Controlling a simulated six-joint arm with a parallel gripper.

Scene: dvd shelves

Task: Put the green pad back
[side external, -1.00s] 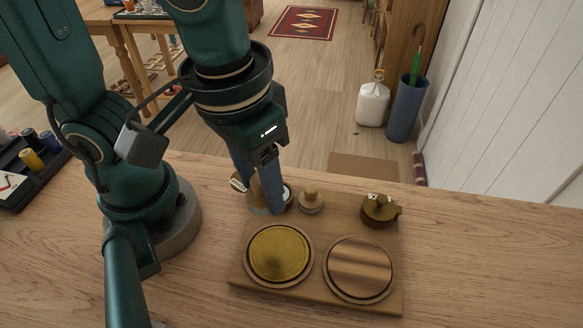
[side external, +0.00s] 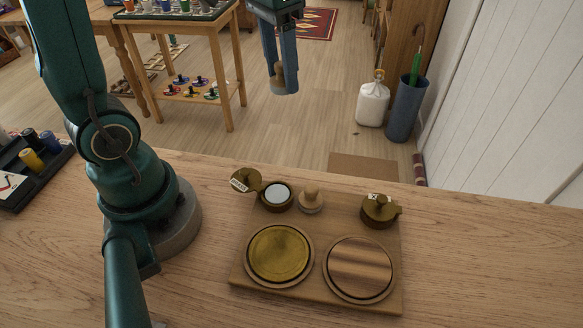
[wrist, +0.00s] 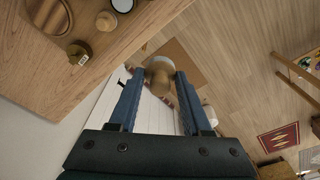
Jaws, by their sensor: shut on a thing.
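My gripper (side external: 282,84) is raised high beyond the far table edge. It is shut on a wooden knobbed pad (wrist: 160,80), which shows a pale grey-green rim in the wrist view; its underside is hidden. On the wooden board (side external: 318,290) a second knobbed pad (side external: 311,201) stands at the back. Left of it is an open pot (side external: 277,195) with a pale inside, its labelled lid (side external: 244,181) beside it. A lidded, labelled pot (side external: 379,211) stands at the back right.
A yellow-gold disc (side external: 279,254) and a striped wooden disc (side external: 359,269) sit at the board's front. A dark tray (side external: 22,190) with coloured pots lies at the far left. The table is clear right of the board.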

